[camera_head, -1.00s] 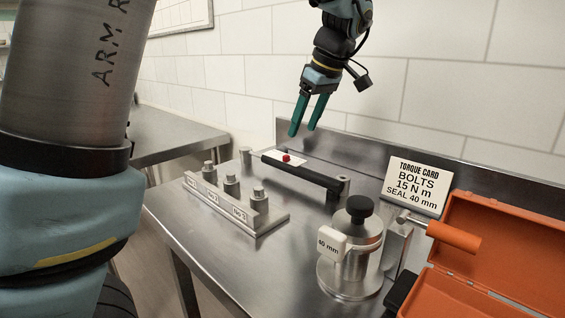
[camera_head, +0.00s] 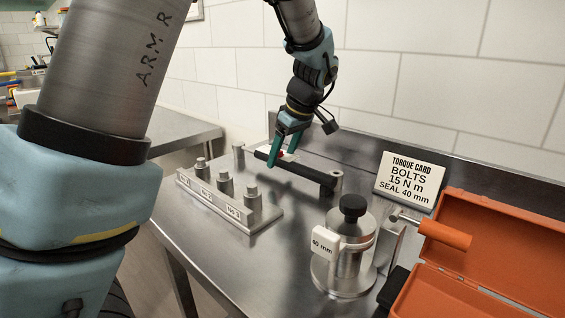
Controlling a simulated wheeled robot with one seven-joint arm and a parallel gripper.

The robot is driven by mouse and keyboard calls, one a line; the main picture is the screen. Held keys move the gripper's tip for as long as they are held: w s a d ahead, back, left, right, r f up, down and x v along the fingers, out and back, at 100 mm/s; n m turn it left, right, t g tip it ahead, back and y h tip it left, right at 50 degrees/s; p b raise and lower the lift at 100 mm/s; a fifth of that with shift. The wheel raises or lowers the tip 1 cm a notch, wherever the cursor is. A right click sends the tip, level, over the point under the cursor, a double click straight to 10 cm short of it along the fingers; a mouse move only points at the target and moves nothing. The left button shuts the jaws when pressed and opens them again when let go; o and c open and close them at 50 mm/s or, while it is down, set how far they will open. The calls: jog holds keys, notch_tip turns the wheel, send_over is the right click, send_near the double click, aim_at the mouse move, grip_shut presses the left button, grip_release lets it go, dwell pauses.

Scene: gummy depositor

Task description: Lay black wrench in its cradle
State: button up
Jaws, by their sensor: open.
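A long black bar (camera_head: 305,174), which looks like the black wrench, lies at the back of the steel bench. A short metal post or end piece (camera_head: 337,181) is at its right end. My gripper (camera_head: 279,158) is open and points down over the bar's left part, its teal fingers close to it. I cannot tell whether they touch it. A small red part on a white plate beside the bar is mostly hidden by the fingers. I cannot make out the cradle for certain.
A stepped metal block with several labelled pegs (camera_head: 228,205) stands in front left. A steel canister with a black knob (camera_head: 350,255), a torque card (camera_head: 409,180), an orange-handled tool (camera_head: 445,235) and an open orange case (camera_head: 500,240) are right. The bench centre is clear.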

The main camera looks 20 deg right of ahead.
grip_shut()
dwell(0.6)
